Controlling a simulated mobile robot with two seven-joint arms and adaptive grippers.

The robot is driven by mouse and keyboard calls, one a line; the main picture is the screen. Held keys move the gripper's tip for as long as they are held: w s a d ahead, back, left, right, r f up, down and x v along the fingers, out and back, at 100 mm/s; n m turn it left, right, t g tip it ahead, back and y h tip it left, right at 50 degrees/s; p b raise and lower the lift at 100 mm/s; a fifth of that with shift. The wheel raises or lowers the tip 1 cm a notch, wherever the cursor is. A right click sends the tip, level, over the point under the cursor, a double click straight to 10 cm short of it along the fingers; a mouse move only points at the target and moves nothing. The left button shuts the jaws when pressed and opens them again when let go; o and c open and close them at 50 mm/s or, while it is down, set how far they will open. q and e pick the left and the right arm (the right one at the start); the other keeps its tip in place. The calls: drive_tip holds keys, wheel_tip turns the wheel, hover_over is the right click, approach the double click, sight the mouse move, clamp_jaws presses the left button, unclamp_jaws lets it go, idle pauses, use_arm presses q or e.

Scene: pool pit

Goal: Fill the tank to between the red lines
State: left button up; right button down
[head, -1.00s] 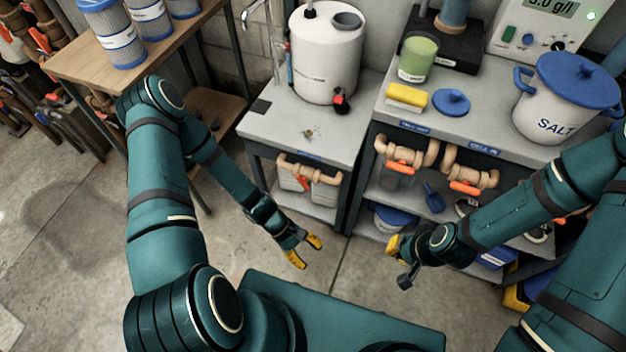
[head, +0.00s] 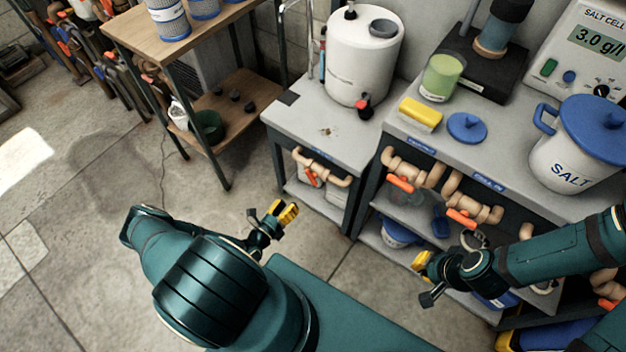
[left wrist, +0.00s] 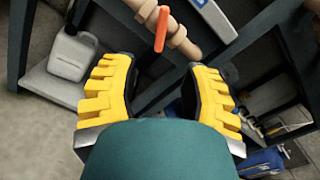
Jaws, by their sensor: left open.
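The white tank (head: 362,62) stands on the small grey bench (head: 325,128), with a grey opening on top and a black-and-red tap low at its front. A thin upright tube (head: 322,58) with blue and red parts stands at its left side; I cannot make out red lines. Orange-handled pipework (head: 318,168) runs under the bench top. My left gripper (head: 284,213) is open and empty, low in front of the bench. In the left wrist view its yellow fingers (left wrist: 158,78) stand apart, with an orange lever (left wrist: 161,30) beyond them. My right gripper (head: 424,266) is low before the right bench; its jaws are unclear.
The right bench holds a green-filled beaker (head: 442,76), yellow sponge (head: 420,113), blue lid (head: 467,127), salt pot (head: 572,155) and a meter reading 3.0 g/l (head: 590,45). A wooden shelf (head: 190,40) stands at left. The floor between is clear.

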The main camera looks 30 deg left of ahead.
sight(310, 180)
use_arm(q)
drive_tip(key=w, duration=0.4)
drive_tip(key=w+b, duration=0.1)
drive_tip(key=w, duration=0.3)
drive_tip(key=w+d+b, duration=0.1)
drive_tip(key=w, duration=0.3)
drive_tip(key=shift+w+d, duration=0.1)
drive_tip(key=shift+w, duration=0.3)
drive_tip(key=shift+c, duration=0.3)
clamp_jaws()
